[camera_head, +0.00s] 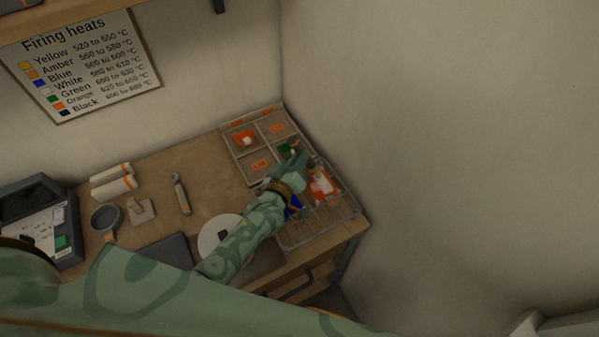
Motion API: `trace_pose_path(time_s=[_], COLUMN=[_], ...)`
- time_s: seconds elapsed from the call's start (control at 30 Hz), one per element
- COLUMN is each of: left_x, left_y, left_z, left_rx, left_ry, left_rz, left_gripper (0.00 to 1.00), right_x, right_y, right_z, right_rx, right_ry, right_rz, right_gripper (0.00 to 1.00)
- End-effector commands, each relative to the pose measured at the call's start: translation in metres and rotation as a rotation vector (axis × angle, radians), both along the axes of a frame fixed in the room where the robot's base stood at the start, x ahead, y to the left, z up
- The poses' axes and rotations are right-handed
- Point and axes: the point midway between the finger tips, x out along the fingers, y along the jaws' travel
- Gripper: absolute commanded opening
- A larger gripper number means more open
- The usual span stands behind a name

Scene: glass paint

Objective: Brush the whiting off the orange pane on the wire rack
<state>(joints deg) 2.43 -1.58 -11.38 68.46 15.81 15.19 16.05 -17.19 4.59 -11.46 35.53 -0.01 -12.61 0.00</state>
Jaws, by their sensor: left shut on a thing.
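The orange pane (321,184) lies on the wire rack (326,222) at the right end of the bench. White powder covers much of its middle, and orange shows around it. My left gripper (303,188) is over the rack, close to the left side of the orange pane. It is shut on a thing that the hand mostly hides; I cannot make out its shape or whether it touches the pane. A blue pane (292,208) lies on the rack, partly behind my left arm. My right gripper is not in view.
A compartmented tray (259,152) behind the rack holds an orange piece with white on it (245,139) and a green piece (288,149). A white disc (210,238), a flat handled tool (181,194), white rolls (112,181) and a dark round dish (105,220) stand left. Walls close in behind and right.

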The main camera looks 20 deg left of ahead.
Motion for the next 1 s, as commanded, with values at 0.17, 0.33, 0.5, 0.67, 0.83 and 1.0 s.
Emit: trace_pose_path(time_s=[0.17,0.33,0.5,0.67,0.83,1.0], left_x=[0.0128,0.0135,0.0132,0.0132,0.0132,0.0132], left_y=[0.0048,0.0051,0.0050,0.0049,0.0049,0.0049], left_z=[-0.0005,0.0003,0.0010,0.0006,-0.0019,-0.0070], left_rx=[0.000,-0.001,-0.001,-0.001,-0.001,-0.001], left_ry=[0.000,0.000,0.001,0.000,0.000,0.000], left_rz=[0.000,0.000,-0.001,-0.001,-0.001,-0.001], left_gripper=[0.00,0.00,0.00,0.00,0.00,0.00], right_x=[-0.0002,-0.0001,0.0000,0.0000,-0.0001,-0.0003], right_y=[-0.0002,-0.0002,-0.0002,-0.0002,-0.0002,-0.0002], right_z=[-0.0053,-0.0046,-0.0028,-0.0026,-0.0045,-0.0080], right_rx=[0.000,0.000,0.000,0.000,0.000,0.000], right_ry=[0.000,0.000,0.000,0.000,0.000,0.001], right_rz=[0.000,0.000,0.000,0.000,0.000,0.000], right_gripper=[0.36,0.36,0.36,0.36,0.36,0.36])
